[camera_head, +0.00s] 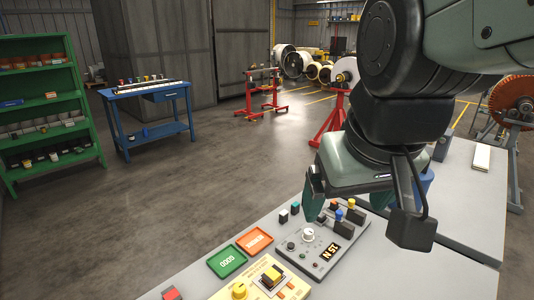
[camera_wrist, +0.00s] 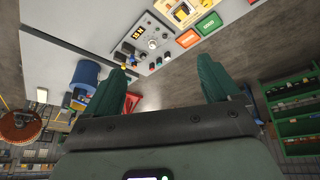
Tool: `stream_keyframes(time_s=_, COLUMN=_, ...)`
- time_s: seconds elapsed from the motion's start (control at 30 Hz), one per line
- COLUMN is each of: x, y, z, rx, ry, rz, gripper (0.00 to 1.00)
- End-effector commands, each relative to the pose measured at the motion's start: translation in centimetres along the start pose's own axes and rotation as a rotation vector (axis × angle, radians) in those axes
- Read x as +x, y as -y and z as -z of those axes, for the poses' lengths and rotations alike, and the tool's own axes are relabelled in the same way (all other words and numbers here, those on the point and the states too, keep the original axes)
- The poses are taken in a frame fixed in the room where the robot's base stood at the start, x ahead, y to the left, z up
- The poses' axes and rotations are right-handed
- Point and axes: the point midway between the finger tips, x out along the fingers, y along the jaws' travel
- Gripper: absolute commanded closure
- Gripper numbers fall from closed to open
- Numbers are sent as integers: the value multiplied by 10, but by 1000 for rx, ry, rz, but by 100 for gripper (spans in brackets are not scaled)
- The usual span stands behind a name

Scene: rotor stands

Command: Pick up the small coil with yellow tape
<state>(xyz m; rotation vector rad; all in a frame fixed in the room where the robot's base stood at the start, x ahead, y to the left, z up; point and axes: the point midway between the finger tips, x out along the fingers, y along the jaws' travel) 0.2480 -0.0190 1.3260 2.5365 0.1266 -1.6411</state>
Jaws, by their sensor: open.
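A small dark coil with a yellow top (camera_head: 351,203) stands at the back of the grey test panel (camera_head: 300,262), beside similar pieces with orange and blue tops. A larger black and yellow block (camera_head: 271,276) sits on the cream tester (camera_head: 292,292) in front; I cannot tell for sure which is the coil with yellow tape. My gripper (camera_head: 343,200) is above the bench at the panel's back edge, its green fingers apart and nothing between them. In the wrist view my gripper (camera_wrist: 163,68) is open, with the floor showing between the fingers and the panel (camera_wrist: 160,28) beyond.
A green tray (camera_head: 226,262) and an orange tray (camera_head: 254,241) lie left of the panel. A blue bin (camera_wrist: 85,75) stands on the bench.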

Motion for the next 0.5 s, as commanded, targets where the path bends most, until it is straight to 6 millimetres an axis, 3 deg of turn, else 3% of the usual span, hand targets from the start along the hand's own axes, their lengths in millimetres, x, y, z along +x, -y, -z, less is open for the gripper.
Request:
stream_keyframes(time_s=0.2, x=69, y=10, z=56, rx=-175, ry=122, rz=26, gripper=11)
stream_keyframes(time_s=0.37, x=133, y=22, z=84, rx=-302, ry=199, rz=58, gripper=11)
stream_keyframes(time_s=0.5, x=198, y=35, z=96, rx=-411, ry=265, rz=93, gripper=11)
